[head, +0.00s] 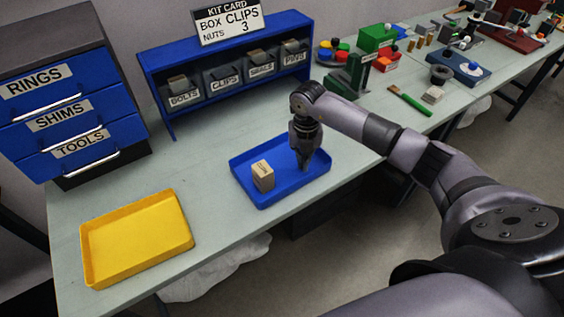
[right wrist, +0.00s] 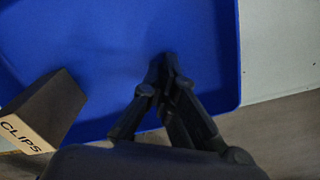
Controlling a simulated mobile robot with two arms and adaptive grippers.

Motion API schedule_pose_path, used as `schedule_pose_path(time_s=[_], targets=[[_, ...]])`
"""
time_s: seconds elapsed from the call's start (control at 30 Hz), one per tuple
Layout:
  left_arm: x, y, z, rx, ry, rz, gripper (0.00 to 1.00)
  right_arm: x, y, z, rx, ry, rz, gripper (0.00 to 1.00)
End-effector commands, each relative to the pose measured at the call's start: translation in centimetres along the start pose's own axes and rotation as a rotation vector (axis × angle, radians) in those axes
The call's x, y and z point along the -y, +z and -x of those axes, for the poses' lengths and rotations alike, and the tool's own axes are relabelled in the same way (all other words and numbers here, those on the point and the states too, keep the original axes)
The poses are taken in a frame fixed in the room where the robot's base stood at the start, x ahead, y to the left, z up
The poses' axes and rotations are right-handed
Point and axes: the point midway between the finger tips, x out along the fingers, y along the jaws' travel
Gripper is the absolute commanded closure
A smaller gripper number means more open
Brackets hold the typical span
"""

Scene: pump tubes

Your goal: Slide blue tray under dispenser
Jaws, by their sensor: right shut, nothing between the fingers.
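The blue tray (head: 295,184) lies on the pale bench near its front edge. A small box (head: 262,176) stands in its left part; in the right wrist view the box (right wrist: 44,108) reads "CLIPS". My right gripper (head: 304,166) points down inside the right part of the tray. In the right wrist view its fingertips (right wrist: 168,62) are together and empty over the blue tray floor (right wrist: 110,45); whether they touch the tray I cannot tell. The dispenser (head: 225,72), a blue rack with bins labelled BOLTS and CLIPS among others, stands behind the tray. My left gripper is not in view.
A yellow tray (head: 138,240) lies at the front left. A blue drawer unit (head: 70,110) stands at the back left. A kit card (head: 228,20) tops the rack. A green-handled brush (head: 409,101) and several parts lie to the right. Bare bench separates tray and rack.

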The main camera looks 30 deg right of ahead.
Motion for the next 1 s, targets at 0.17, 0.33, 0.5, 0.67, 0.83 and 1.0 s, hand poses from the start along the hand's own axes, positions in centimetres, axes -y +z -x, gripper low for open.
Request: schedule_pose_path(time_s=[0.17,0.33,0.5,0.67,0.83,1.0], targets=[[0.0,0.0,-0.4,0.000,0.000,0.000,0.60,0.8,0.5,-0.1,0.001,-0.001,-0.003,1.00],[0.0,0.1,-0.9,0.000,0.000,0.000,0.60,2.3,1.4,-0.1,0.003,0.000,-0.003,1.00],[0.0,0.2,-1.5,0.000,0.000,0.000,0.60,3.8,2.2,-0.1,0.002,-0.001,-0.003,1.00],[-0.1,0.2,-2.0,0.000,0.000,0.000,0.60,5.1,3.0,-0.2,0.001,0.000,-0.003,1.00],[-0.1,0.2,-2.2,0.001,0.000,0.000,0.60,6.0,3.5,0.0,0.002,0.000,-0.001,1.00],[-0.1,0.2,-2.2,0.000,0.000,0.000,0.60,6.1,3.6,0.0,0.001,0.000,0.000,1.00]])
